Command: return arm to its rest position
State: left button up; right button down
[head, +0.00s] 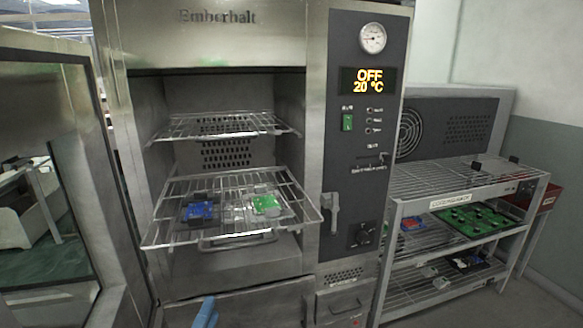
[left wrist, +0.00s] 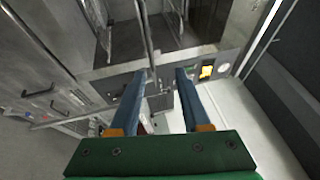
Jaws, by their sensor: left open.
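My left gripper shows in the head view only as a blue finger part (head: 207,312) at the bottom edge, in front of the lower front of the oven. In the left wrist view my left gripper (left wrist: 163,73) has its two blue fingers apart, with nothing held between them. The oven front lies beyond the fingertips in that view. The rest of my left arm is hidden, and my right gripper is in neither view.
The oven (head: 318,150) stands open, its glazed door (head: 50,200) swung left. A pulled-out wire rack (head: 165,225) bears a blue board (head: 199,211) and a green board (head: 265,204). A wire shelf unit (head: 398,240) with boards stands right.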

pick_arm(q)
jog(key=s+a+f+n+g, duration=0.1)
jog(key=s+f+n+g, duration=0.15)
jog(key=f, duration=0.75)
jog(key=s+f+n+g+y, duration=0.1)
jog(key=f+n+g, duration=0.25)
jog(key=f, duration=0.75)
jog(key=s+a+f+n+g, duration=0.1)
jog(key=s+f+n+g, duration=0.15)
jog(key=f, duration=0.75)
jog(key=s+a+f+n+g, duration=0.1)
jog(key=s+f+n+g, duration=0.2)
jog(key=s+f, duration=0.3)
jog(key=s+f+n+g+y, duration=0.1)
jog(key=s+f+n+g, duration=0.2)
jog(key=s, duration=0.9)
jog(key=s+a+f+n+g, duration=0.1)
jog(key=s+f+n+g, duration=0.2)
jog(key=s+f, duration=0.6)
jog(key=shift+s+a+g, duration=0.3)
jog(key=shift+s+g, duration=0.2)
jog(key=shift+g, duration=0.15)
